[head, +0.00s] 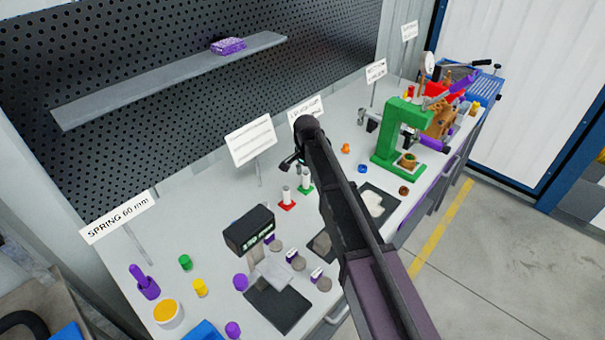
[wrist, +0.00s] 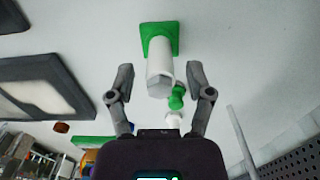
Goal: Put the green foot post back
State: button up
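The green foot post (head: 305,181) is a white upright post on a square green foot, standing on the bench. In the wrist view the white post (wrist: 158,70) lies between my two fingers in the picture, its green foot (wrist: 164,31) beyond the fingertips. My gripper (wrist: 160,70) is open, with a gap on both sides of the post.
A similar post on a red foot (head: 287,199) stands close by on the left. A digital scale (head: 250,231), dark mats (head: 279,305), a green press (head: 390,145) and sign stands (head: 250,140) surround the area. The perforated wall rises behind.

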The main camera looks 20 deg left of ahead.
jog(key=shift+r, duration=0.1)
dwell(0.3)
notch_tip(320, 180, up, 12)
jog(key=p, duration=1.2)
dwell(0.7)
jog(key=shift+s+d, duration=0.1)
jog(key=s+d+n, duration=0.1)
jog(key=s+d, duration=0.1)
jog(key=d, duration=0.9)
jog(key=s+d+n, duration=0.1)
jog(key=s+d, duration=0.1)
jog(key=d, duration=0.9)
jog(key=s+d+n, duration=0.1)
jog(key=s+d, duration=0.5)
jog(key=d, duration=0.4)
jog(key=s+d+n, duration=0.1)
jog(key=s+d, duration=0.6)
jog(key=d, duration=0.3)
jog(key=shift+n, duration=0.3)
